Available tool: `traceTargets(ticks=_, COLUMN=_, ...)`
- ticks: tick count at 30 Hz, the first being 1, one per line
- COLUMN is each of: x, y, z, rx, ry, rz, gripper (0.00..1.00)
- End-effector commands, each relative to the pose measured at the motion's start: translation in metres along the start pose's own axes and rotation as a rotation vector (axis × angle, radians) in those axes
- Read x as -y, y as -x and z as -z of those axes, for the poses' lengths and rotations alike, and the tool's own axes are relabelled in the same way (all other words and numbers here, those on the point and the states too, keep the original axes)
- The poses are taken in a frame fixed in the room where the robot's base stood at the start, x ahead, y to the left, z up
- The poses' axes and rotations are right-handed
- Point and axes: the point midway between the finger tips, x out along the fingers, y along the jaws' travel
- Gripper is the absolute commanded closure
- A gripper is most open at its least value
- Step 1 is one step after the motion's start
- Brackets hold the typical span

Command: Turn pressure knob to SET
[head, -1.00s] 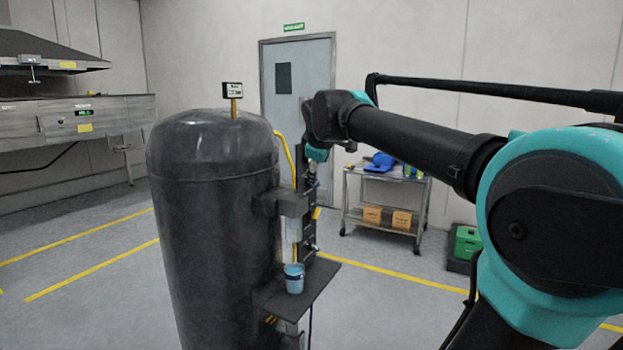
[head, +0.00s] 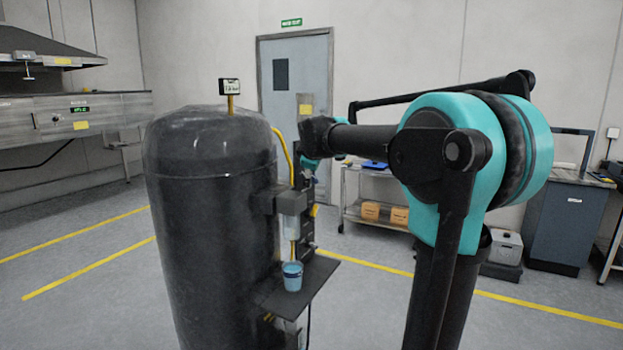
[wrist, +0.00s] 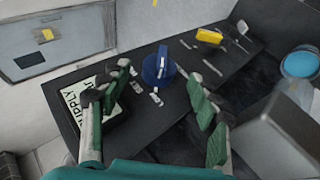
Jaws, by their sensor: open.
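The blue pressure knob (wrist: 158,66) sits on a dark panel (wrist: 150,110) in the wrist view, with small white marks around it that are too small to read. My gripper (wrist: 160,78) is open, with its green-padded fingers to the left and right of the knob and apart from it. In the head view my gripper (head: 309,162) is small and partly hidden at the panel beside the large black tank (head: 210,210). The knob cannot be made out there.
A blue cup (head: 292,277) stands on the filler's shelf (head: 318,282). A yellow part (wrist: 209,36) lies farther along the panel. A sign reading SUPPLY (wrist: 88,98) is near the left finger. A grey block (wrist: 285,135) is at the right. A cart (head: 352,207) stands behind.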

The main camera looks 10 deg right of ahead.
Motion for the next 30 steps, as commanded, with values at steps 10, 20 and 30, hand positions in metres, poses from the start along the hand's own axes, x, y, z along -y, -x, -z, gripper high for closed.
traceTargets(ticks=10, x=0.000, y=-0.035, z=0.000, rx=0.001, ry=0.001, rz=0.000, gripper=0.38)
traceTargets(ticks=20, x=0.000, y=-0.037, z=0.000, rx=0.000, ry=0.001, rz=0.000, gripper=0.42)
traceTargets(ticks=30, x=0.000, y=-0.037, z=0.000, rx=0.000, ry=0.000, rz=0.000, gripper=0.84)
